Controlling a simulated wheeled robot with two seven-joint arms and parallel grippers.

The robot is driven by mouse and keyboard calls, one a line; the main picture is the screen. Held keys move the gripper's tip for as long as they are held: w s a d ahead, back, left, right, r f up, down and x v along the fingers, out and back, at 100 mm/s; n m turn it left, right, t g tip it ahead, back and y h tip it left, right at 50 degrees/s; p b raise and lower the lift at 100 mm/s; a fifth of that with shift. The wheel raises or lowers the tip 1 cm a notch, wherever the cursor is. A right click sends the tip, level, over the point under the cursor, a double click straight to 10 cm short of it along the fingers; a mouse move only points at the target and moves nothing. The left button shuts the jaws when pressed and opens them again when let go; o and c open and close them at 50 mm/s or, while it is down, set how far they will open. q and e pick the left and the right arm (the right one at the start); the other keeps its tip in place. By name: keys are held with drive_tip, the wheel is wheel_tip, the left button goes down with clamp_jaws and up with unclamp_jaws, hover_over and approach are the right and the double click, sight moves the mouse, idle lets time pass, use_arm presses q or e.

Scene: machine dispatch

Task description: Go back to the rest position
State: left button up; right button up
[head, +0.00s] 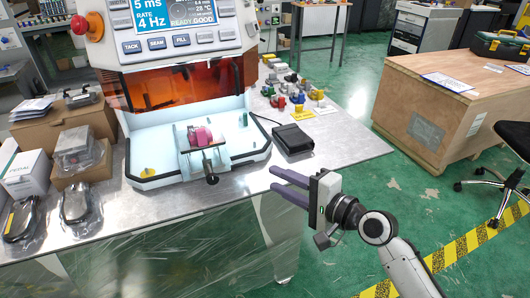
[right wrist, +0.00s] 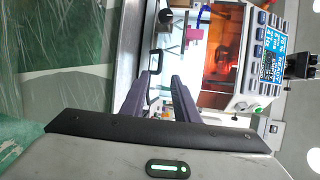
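My right gripper (head: 273,180) reaches in from the right in the head view, at the front edge of the metal table (head: 340,140). Its two purple fingers are apart with nothing between them; they also show apart in the right wrist view (right wrist: 165,85). The white machine (head: 190,70) stands behind and left of the gripper, with its orange window above an open work bay. A pink part (head: 201,136) sits on a small fixture in the bay; the pink part also shows in the wrist view (right wrist: 194,34). My left gripper is not seen.
A black box (head: 293,139) lies right of the bay. Several coloured parts (head: 290,98) stand behind it. Cardboard boxes (head: 65,125) and wrapped items fill the table's left. A wooden crate (head: 435,110) and a chair (head: 500,180) stand right. Green floor between is open.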

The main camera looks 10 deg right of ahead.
drive_tip(key=s+f+n+g+h, duration=0.5)
drive_tip(key=s+f+n, duration=0.9)
drive_tip(key=s+f, duration=1.2)
drive_tip(key=shift+s+d+f+n+h, duration=0.3)
drive_tip(key=shift+s+n+h, duration=0.1)
drive_tip(key=shift+s, duration=0.15)
